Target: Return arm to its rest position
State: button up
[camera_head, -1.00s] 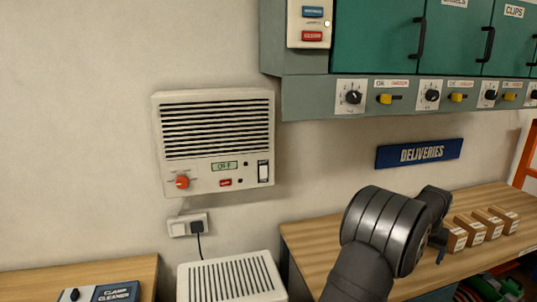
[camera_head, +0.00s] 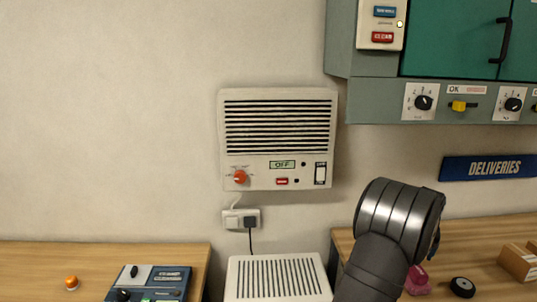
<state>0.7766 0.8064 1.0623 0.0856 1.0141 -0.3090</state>
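My arm rises from the bottom edge, right of centre, in the head view. Its dark grey, banded joint hides most of what lies beyond it. Only a dark sliver, perhaps part of my gripper (camera_head: 437,241), shows at the joint's right edge. The fingers cannot be made out, nor whether they hold anything.
A white wall unit (camera_head: 277,180) reads OFF. A white slatted box (camera_head: 240,290) stands below it. A left bench (camera_head: 30,255) carries a blue device (camera_head: 165,291) and an orange button (camera_head: 71,283). Right bench (camera_head: 470,235) holds a box (camera_head: 520,262), black disc (camera_head: 461,287) and pink item (camera_head: 417,280).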

jog(key=shift+w+a+f+n+y, duration=0.5)
jog(key=shift+w+a+n, duration=1.55)
jog(key=shift+a, duration=4.2)
jog(key=shift+w+a+f+n+y, duration=0.4)
jog(key=shift+w+a+n, duration=0.8)
jog(key=shift+w+a, duration=3.3)
jog(key=shift+w+a+f+n+y, duration=0.5)
jog(key=shift+a+n, duration=1.15)
jog(key=shift+a, duration=6.35)
jog(key=shift+w, duration=0.15)
jog(key=o, duration=0.3)
